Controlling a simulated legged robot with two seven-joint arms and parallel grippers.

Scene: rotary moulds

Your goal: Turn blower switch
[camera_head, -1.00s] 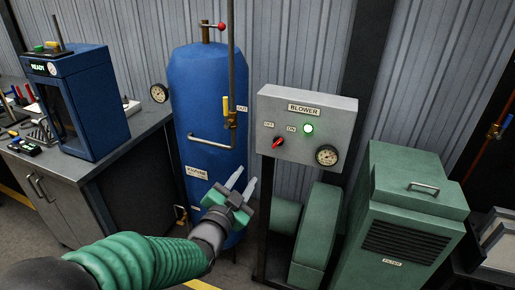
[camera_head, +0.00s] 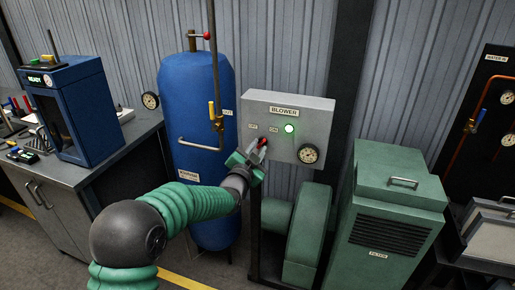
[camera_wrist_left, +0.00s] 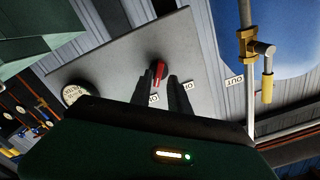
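The grey blower panel (camera_head: 318,126) carries a red switch (camera_head: 263,142), with an OFF label to its left and an ON label to its right. A green lamp (camera_head: 289,128) on the panel is lit. My left gripper (camera_head: 259,148) is at the switch and partly hides it in the head view. In the left wrist view the red switch (camera_wrist_left: 158,72) shows between the tips of the two dark fingers (camera_wrist_left: 160,82), with gaps beside it. The fingers are apart; contact with the switch cannot be told. My right gripper is in neither view.
A round gauge (camera_head: 308,153) sits on the panel, right of the switch. A blue tank (camera_head: 195,110) with a pipe and a yellow-handled valve (camera_head: 213,112) stands close left. A green filter box (camera_head: 385,215) stands to the right, and a green blower housing (camera_head: 308,232) below.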

